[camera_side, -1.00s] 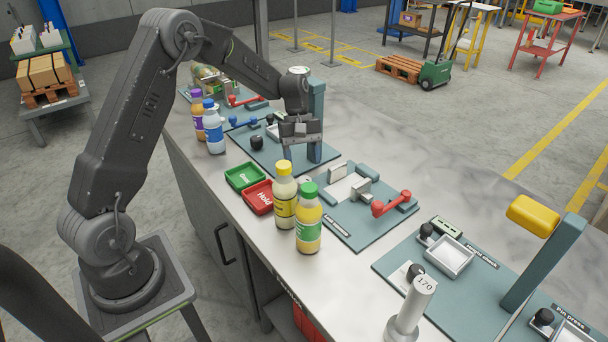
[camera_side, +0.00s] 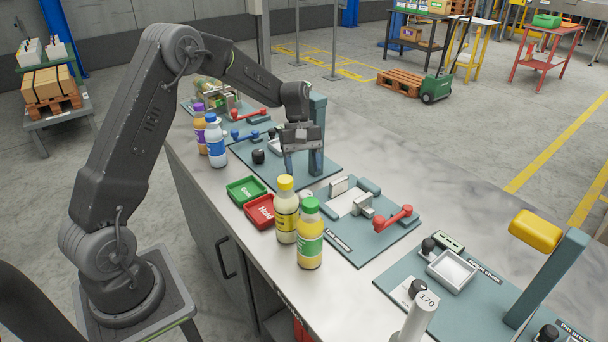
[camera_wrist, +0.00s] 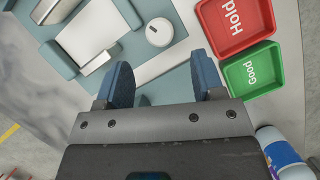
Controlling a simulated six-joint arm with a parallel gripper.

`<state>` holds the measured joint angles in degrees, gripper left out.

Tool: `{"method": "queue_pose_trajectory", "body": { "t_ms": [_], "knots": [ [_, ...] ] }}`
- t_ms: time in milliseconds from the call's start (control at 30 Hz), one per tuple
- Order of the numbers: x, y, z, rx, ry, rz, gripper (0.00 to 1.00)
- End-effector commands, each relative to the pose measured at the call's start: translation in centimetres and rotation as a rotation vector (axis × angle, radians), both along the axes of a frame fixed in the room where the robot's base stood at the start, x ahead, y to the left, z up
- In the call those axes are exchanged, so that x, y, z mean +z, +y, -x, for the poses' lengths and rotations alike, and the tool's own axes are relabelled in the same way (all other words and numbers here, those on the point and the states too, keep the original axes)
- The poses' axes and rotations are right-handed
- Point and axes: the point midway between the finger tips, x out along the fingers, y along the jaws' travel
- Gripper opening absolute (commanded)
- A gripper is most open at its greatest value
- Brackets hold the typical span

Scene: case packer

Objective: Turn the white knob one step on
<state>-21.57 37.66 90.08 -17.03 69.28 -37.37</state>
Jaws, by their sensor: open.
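The white knob (camera_wrist: 159,32) is a round disc with a small dark mark, seen from above on the teal station plate in the wrist view. It lies beyond my fingertips, near the top of the picture. In the side view it is mostly hidden behind the yellow-capped bottle, so I cannot make it out clearly. My gripper (camera_wrist: 164,80) has its two blue fingers apart with nothing between them. In the side view my gripper (camera_side: 302,163) hangs above the bench, between the clamp station and the station behind it. It does not touch the knob.
A yellow-capped bottle (camera_side: 286,215) and a green-capped bottle (camera_side: 310,240) stand close beside the clamp station. The red Hold tray (camera_wrist: 236,22) and green Good tray (camera_wrist: 250,70) lie beside the knob's plate. A red-handled clamp (camera_side: 393,219) and a teal post (camera_side: 317,130) stand nearby.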

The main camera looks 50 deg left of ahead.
Motion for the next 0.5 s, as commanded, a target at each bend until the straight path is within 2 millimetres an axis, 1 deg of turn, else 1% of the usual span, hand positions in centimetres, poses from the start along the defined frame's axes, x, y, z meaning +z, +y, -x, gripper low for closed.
{"method": "queue_pose_trajectory", "body": {
  "t_ms": [67,400,500],
  "knots": [
    [-0.5,-0.2,0.1,0.000,0.000,0.001,0.62],
    [-5.1,-2.0,0.8,0.000,0.002,0.001,0.62],
    [-6.0,-2.3,0.9,0.000,0.000,0.001,0.62]
  ]
}}
